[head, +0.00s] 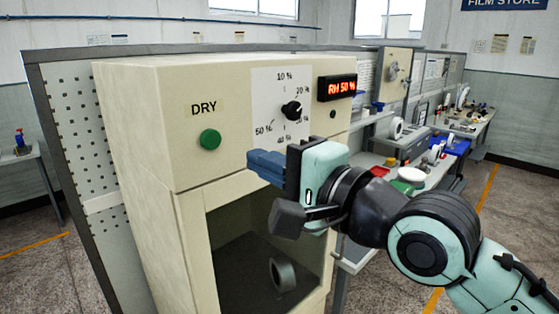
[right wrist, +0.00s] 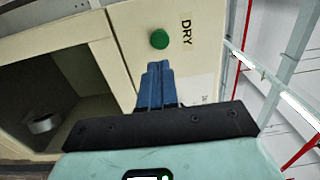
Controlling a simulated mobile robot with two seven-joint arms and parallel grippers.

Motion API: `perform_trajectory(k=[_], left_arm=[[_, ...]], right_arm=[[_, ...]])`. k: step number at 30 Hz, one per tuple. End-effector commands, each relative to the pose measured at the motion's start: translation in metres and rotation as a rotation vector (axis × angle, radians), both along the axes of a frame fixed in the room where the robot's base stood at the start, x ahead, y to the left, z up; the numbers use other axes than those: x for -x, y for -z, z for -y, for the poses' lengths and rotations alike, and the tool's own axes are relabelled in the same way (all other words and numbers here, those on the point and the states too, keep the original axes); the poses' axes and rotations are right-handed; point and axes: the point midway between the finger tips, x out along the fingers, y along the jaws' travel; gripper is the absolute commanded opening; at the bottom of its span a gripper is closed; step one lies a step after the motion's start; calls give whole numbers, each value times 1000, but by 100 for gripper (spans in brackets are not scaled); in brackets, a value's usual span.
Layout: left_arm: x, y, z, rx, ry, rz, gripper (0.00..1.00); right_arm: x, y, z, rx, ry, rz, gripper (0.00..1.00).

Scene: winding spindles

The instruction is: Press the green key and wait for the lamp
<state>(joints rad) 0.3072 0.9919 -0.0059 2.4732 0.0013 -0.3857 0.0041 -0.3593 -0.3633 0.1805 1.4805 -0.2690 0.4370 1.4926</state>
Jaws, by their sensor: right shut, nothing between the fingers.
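The round green key (head: 209,139) sits under the word DRY on the cream cabinet's front; it also shows in the right wrist view (right wrist: 159,39). My right gripper (head: 254,161) is shut and empty, its blue fingers in front of the panel, below and right of the key. In the right wrist view its fingertips (right wrist: 159,66) point toward the key, with a gap between in the picture. A small dark round spot (head: 333,114) under the red display may be the lamp; it looks unlit. My left gripper is not in view.
A black dial (head: 291,110) with percent marks and a red RH 50 % display (head: 337,87) are on the cabinet (head: 140,130). Below is an open chamber with a grey ring (head: 283,273) inside. A cluttered bench stands to the right.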

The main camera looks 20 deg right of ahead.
Motion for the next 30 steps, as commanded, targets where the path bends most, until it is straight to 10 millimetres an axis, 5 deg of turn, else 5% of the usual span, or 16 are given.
perform_trajectory(k=[12,30], left_arm=[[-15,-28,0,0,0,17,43],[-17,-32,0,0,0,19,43]], right_arm=[[-73,-4,-29,1,-1,0,0],[-88,-2,-35,1,1,-1,0]])
